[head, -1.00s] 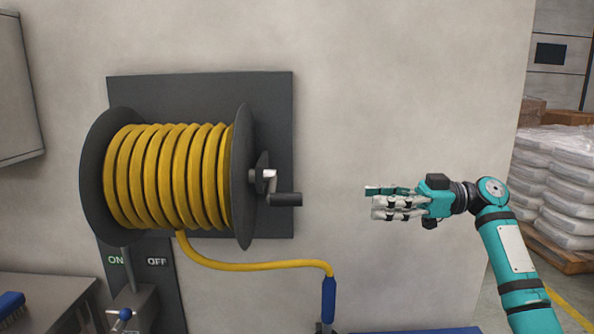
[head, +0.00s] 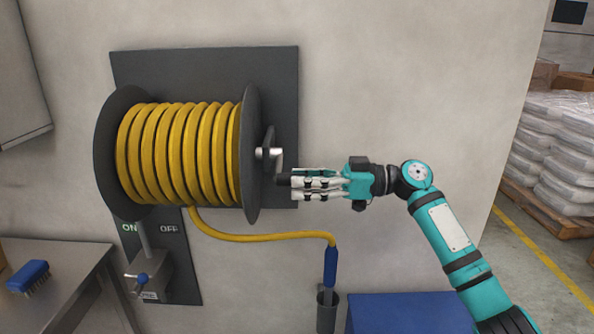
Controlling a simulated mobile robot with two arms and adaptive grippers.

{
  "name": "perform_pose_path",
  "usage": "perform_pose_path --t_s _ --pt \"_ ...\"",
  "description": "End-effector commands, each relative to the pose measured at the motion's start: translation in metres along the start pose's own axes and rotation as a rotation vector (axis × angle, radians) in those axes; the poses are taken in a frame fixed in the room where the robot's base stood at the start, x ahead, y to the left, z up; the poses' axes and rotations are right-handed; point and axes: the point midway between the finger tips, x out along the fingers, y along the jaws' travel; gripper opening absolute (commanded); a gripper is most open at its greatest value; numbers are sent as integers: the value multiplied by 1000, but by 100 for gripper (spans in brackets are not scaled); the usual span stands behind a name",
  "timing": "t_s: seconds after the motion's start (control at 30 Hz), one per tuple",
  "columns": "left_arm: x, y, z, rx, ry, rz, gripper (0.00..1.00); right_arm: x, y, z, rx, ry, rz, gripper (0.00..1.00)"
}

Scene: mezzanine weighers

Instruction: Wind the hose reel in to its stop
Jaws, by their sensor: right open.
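The hose reel (head: 250,160) is a dark drum on a dark wall plate, wound with several turns of yellow hose (head: 180,155). The hose's free end runs down to the right to a blue nozzle (head: 330,267), whose tip sits in a grey cup-like holder (head: 327,312). The crank (head: 270,153) is on the reel's right side, with its dark handle (head: 283,180) pointing right. My right gripper (head: 300,183) is open, with its fingers at the handle's outer end and partly covering it. Whether they touch it I cannot tell. My left gripper is not in view.
A lever (head: 142,238) with ON and OFF marks stands below the reel. A metal table (head: 60,262) with a blue brush (head: 28,277) is at lower left. A blue box-like top (head: 410,312) is at lower right. Wrapped sacks (head: 565,150) are stacked beyond the wall's edge.

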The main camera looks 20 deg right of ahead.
Motion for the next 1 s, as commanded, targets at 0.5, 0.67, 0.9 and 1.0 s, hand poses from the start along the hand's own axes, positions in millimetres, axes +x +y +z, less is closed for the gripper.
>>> perform_pose_path --t_s 0.5,0.67,0.9,1.0 --pt "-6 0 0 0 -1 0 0 15 0 0 -1 0 0 42" --pt "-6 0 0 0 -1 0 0 15 0 0 -1 0 0 21" --pt "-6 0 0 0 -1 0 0 15 0 0 -1 0 1 0" --pt "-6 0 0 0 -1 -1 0 15 0 0 -1 0 1 0"
